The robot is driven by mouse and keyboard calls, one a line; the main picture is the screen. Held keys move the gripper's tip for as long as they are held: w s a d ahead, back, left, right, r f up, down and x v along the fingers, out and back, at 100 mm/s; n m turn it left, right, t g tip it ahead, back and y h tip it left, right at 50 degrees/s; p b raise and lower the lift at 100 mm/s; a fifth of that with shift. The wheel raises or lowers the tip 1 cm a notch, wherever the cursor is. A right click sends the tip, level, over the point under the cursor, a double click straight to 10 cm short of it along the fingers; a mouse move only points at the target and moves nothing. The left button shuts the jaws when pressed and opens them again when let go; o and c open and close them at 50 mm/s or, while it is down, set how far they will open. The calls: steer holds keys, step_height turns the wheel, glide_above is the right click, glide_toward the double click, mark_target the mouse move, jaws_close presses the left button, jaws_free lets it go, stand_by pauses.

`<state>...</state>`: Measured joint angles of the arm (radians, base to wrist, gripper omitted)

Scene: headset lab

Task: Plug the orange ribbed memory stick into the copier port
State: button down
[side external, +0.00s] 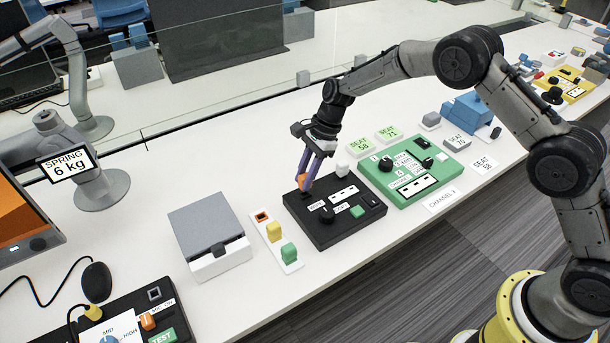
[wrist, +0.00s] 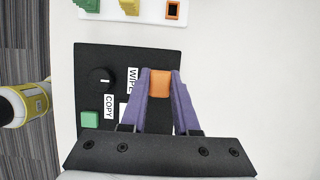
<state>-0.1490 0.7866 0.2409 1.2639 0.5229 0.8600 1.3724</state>
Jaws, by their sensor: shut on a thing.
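The orange memory stick (side external: 302,181) is between the purple fingers of my gripper (side external: 306,172), at the upper left part of the black copier panel (side external: 326,236). In the wrist view the stick (wrist: 160,84) sits between the fingertips (wrist: 160,76), over the panel (wrist: 130,58). My gripper is shut on it. I cannot tell whether the stick touches the panel or is in a port; its lower end is hidden. The panel has a black knob (wrist: 101,80), a green button (wrist: 90,118) and labels reading WIPE and COPY.
A white strip (side external: 291,267) left of the panel holds a yellow stick (side external: 273,231), a green stick (side external: 289,253) and an orange-rimmed slot (side external: 262,216). A grey-lidded box (side external: 208,224) stands farther left. A green panel (side external: 446,174) stands close on the right, with a white cube (side external: 361,171) near it.

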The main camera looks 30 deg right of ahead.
steer(key=shift+f, duration=1)
steer(key=c, duration=0.6)
jaws_free()
steer(key=v, duration=1.4)
steer(key=shift+f, duration=0.1)
steer(key=shift+d, duration=0.1)
